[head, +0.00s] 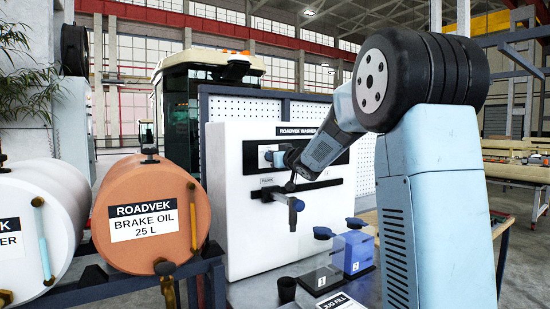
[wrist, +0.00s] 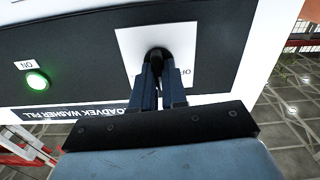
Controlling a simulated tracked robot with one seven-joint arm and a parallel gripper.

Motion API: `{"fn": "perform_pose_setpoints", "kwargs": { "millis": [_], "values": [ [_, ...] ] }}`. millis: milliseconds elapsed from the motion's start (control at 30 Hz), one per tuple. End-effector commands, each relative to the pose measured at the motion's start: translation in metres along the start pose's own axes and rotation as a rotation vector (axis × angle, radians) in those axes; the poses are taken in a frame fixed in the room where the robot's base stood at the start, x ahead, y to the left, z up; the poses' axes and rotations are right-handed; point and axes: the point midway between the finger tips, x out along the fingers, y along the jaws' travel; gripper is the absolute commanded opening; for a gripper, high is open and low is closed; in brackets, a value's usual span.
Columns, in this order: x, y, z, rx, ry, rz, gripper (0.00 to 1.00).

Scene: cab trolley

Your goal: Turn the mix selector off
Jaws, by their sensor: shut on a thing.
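The mix selector is a black knob (wrist: 157,54) on a white plate (wrist: 131,42) set in the dark strip of the washer fill panel. My gripper (wrist: 159,78) is shut on the knob, with one finger on each side. The fingers hide much of the knob, so its pointing direction is hard to tell. Part of a label starting "OF" shows beside the right finger. A green lamp (wrist: 37,80) marked "ON" glows in the wrist view. In the head view my gripper (head: 279,158) reaches the white cabinet (head: 236,224) from the right.
Below my gripper a spout with a blue handle (head: 296,204) sticks out from the cabinet. A blue jug (head: 352,253) and a dark cup (head: 287,290) stand on the bench. An orange brake oil drum (head: 150,253) and a white drum (head: 35,205) are at left.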

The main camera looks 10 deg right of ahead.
Motion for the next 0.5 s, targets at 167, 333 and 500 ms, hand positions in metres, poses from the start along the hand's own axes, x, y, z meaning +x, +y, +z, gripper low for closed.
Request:
{"fn": "perform_pose_setpoints", "kwargs": {
  "millis": [167, 333, 500],
  "values": [
    [-0.0006, 0.0007, 0.0056, -0.164, -0.011, 0.003, 0.00],
    [-0.0005, -0.0006, 0.0059, -0.324, -0.011, 0.002, 0.00],
    [-0.0004, -0.0018, 0.0063, -0.485, -0.011, 0.001, 0.00]
  ]
}}
